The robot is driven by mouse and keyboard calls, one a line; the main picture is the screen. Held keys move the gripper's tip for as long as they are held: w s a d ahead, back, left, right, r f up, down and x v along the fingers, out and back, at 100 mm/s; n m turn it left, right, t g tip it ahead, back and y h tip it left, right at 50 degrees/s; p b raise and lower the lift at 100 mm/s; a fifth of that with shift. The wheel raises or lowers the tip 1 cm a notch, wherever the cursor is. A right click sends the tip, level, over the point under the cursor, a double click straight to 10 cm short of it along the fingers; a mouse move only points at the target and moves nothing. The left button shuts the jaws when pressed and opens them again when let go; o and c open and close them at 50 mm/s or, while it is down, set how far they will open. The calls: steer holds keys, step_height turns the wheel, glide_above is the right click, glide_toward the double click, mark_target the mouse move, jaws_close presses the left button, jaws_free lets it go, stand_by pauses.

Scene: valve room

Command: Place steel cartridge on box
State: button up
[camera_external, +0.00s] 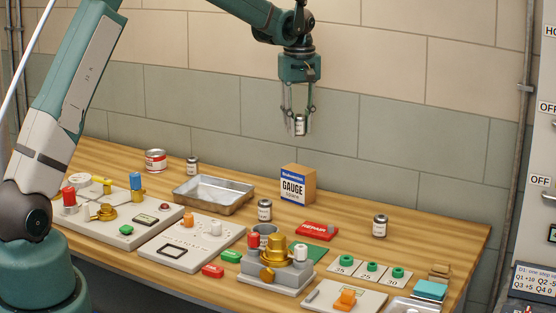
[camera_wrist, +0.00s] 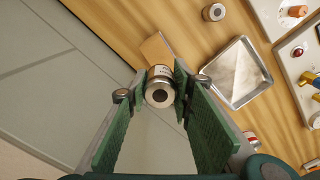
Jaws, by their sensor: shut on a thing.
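My gripper (camera_external: 298,122) is shut on a small steel cartridge (camera_external: 299,126) with a pale label and holds it upright in the air, well above the table. In the wrist view the cartridge (camera_wrist: 160,94) sits between the green finger pads, its round end facing the camera. The cardboard box (camera_external: 298,185) with the blue and white "GAUGE" label stands on the table towards the wall, below the cartridge and apart from it. In the wrist view the box (camera_wrist: 156,46) shows just past the cartridge, partly hidden by it.
Similar small cylinders stand in front of the box (camera_external: 264,211), at the right (camera_external: 380,226) and at the back left (camera_external: 192,166). A metal tray (camera_external: 178,196) lies left of the box. A red "REPAIR" item (camera_external: 317,230) lies in front. The tiled wall (camera_external: 410,130) rises behind.

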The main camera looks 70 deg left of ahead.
glide_above(299, 168)
steer(key=shift+s+d+f, duration=0.1)
steer(key=shift+d+f, duration=0.05)
steer(key=shift+f, duration=3)
steer(key=shift+f, duration=1.85)
steer(key=shift+f, duration=0.15)
steer(key=o, duration=1)
steer(key=shift+r, duration=0.2)
step_height(299, 168, up, 12)
steer(key=shift+f, duration=0.1)
